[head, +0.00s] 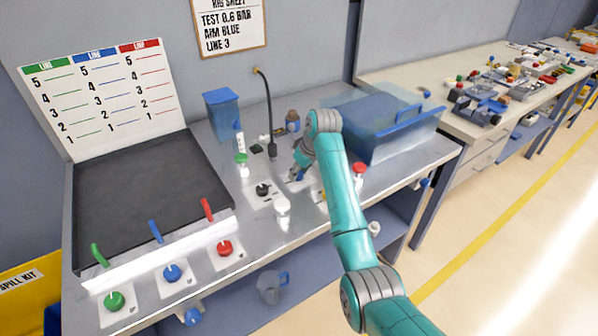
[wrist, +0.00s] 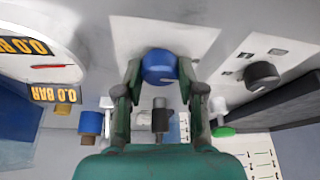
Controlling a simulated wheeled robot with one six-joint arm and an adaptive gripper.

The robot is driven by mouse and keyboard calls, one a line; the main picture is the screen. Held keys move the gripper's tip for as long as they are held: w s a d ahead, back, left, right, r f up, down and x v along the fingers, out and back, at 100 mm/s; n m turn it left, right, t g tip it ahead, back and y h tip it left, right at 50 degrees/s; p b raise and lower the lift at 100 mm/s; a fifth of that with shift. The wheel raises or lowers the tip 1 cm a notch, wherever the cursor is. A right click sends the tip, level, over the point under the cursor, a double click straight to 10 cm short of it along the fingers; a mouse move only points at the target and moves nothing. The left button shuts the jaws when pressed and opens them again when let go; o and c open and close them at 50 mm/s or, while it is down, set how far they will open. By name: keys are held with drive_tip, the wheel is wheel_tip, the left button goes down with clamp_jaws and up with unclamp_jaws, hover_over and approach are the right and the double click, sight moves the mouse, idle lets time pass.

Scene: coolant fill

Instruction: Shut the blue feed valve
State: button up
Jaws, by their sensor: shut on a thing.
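In the wrist view, my gripper (wrist: 160,88) has its two fingers on either side of a blue knob (wrist: 160,67) on a white plate, shut on it. In the head view my gripper (head: 297,176) is over the bench right of the black knob, and the held knob shows only as a bit of blue. Another blue knob (head: 172,272) with a pale pointer sits on a white plate at the bench front, below a blue lever (head: 155,231) that stands tilted. My gripper is apart from both. I cannot tell which blue control is the feed valve.
Green (head: 113,300) and red (head: 225,248) knobs flank the front blue knob. A black knob (head: 262,190) and white knob (head: 282,206) stand near my gripper. A red-capped post (head: 358,170) and blue-lidded box (head: 385,130) are to the right. A gauge (wrist: 35,45) reads 0.0 BAR.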

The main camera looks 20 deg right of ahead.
drive_tip(key=shift+m, duration=0.4)
drive_tip(key=m+h, duration=0.1)
drive_tip(key=m, duration=0.2)
drive_tip(key=shift+a+m+t+h, duration=0.2)
drive_tip(key=shift+m+t+h, duration=0.1)
drive_tip(key=shift+m+h, duration=0.1)
drive_tip(key=m, duration=0.2)
drive_tip(key=m+h, duration=0.1)
drive_tip(key=m, duration=0.1)
drive_tip(key=shift+m+h, duration=0.3)
drive_tip(key=m, duration=0.2)
drive_tip(key=m+g+h, duration=0.1)
drive_tip(key=m, duration=0.1)
drive_tip(key=shift+a+h, duration=0.15)
drive_tip(key=shift+h, duration=0.15)
drive_tip(key=shift+w+m+g+h, duration=0.1)
drive_tip(key=shift+m+g+h, duration=0.5)
drive_tip(key=shift+m, duration=1.5)
drive_tip(key=o, duration=1.1)
drive_tip(key=shift+o, duration=0.2)
